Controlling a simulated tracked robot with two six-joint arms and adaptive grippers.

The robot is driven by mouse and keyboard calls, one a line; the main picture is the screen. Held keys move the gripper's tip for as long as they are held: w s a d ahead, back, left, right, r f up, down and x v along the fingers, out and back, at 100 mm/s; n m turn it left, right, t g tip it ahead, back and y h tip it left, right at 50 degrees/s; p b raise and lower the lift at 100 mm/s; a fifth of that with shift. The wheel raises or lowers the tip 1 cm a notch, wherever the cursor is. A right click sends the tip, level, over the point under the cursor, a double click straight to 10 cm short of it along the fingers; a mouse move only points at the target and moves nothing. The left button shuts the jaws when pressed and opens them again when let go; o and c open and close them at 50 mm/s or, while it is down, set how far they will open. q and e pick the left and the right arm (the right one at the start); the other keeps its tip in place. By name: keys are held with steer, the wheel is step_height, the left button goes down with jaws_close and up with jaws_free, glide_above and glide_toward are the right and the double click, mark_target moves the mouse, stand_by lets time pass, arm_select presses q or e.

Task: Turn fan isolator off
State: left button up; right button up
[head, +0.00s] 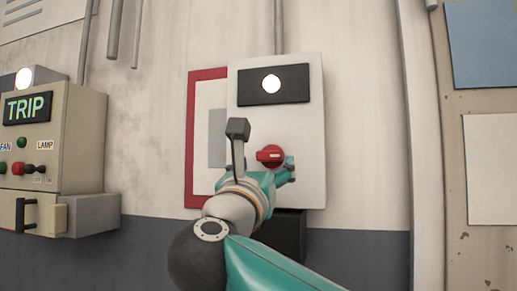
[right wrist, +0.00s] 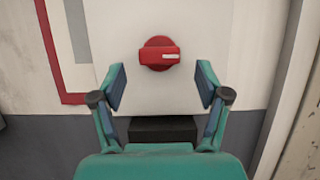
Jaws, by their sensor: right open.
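The isolator box (head: 310,125) is pale and mounted on the wall, with a round red rotary knob (head: 270,156) low on its front. In the right wrist view the knob (right wrist: 159,54) has a horizontal handle, with its white mark at the right end. My right gripper (head: 262,172) is in front of the box, just below the knob. In the right wrist view its two fingers (right wrist: 161,86) are spread wide and empty, with the knob centred above and beyond the gap. Contact with the knob is not visible. My left gripper is not in view.
A lit white lamp (head: 271,84) sits on the box's black panel. A red-edged board (head: 206,75) is behind its left side. A dark block (right wrist: 163,129) is below. At far left is a control box (head: 75,135) with a lit TRIP display (head: 27,107) and FAN and LAMP labels.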

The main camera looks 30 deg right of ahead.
mark_target(268, 159)
steer(key=shift+p+x, duration=0.45)
steer(key=shift+x, duration=1.45)
